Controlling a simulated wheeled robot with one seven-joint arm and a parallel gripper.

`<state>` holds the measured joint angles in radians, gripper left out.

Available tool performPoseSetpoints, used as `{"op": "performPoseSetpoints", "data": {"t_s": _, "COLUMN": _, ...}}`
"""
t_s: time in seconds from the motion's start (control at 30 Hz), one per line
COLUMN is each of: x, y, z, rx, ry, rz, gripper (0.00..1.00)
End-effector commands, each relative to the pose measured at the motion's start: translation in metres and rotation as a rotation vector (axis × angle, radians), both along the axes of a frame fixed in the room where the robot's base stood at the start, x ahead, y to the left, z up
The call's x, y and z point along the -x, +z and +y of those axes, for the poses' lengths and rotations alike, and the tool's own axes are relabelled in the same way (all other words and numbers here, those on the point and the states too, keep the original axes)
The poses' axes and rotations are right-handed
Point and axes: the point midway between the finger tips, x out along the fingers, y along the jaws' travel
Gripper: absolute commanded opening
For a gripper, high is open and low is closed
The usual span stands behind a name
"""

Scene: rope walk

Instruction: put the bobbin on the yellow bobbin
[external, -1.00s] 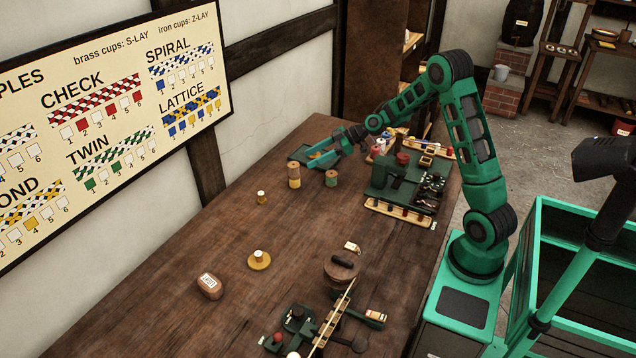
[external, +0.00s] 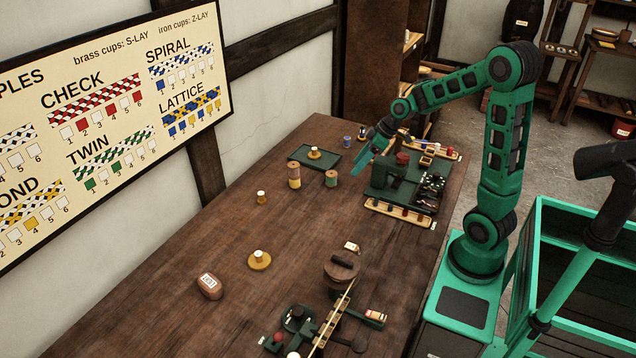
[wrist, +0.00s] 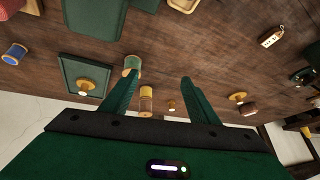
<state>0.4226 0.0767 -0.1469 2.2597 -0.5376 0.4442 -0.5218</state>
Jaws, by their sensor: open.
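Two bobbins stand one on top of the other as an upright stack (external: 294,175) on the bench; yellow winding shows on it, and it also appears in the wrist view (wrist: 146,100). A green-wound bobbin (external: 331,178) stands just right of it, also in the wrist view (wrist: 132,63). A blue bobbin (external: 347,141) stands farther back, near the left edge of the wrist view (wrist: 14,54). My gripper (external: 357,167) is open and empty, above the bench to the right of the stack. Its fingers (wrist: 158,78) are spread in the wrist view, apart from the stack.
A dark green tray (external: 301,152) holds a yellow disc with a peg (external: 314,154). A green rack (external: 381,186) with several small parts is at right. A small peg (external: 261,198) and another pegged yellow disc (external: 259,261) stand nearer.

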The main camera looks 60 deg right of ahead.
Motion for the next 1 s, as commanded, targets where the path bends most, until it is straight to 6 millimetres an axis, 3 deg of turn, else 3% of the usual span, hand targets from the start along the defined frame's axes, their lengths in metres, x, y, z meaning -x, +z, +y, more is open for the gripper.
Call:
{"op": "performPoseSetpoints", "data": {"t_s": 0.1, "x": 0.054, "y": 0.008, "z": -0.003, "rx": 0.03, "ry": -0.119, "rz": 0.115, "gripper": 0.55}}
{"op": "performPoseSetpoints", "data": {"t_s": 0.6, "x": 0.265, "y": 0.02, "z": -0.007, "rx": 0.046, "ry": -0.68, "rz": 0.49, "gripper": 0.55}}
{"op": "performPoseSetpoints", "data": {"t_s": 0.7, "x": 0.291, "y": 0.019, "z": -0.005, "rx": 0.038, "ry": -0.757, "rz": 0.532, "gripper": 0.55}}
{"op": "performPoseSetpoints", "data": {"t_s": 0.8, "x": 0.305, "y": 0.019, "z": -0.004, "rx": 0.033, "ry": -0.799, "rz": 0.557, "gripper": 0.55}}
{"op": "performPoseSetpoints", "data": {"t_s": 1.0, "x": 0.309, "y": 0.019, "z": -0.004, "rx": 0.032, "ry": -0.813, "rz": 0.564, "gripper": 0.55}}
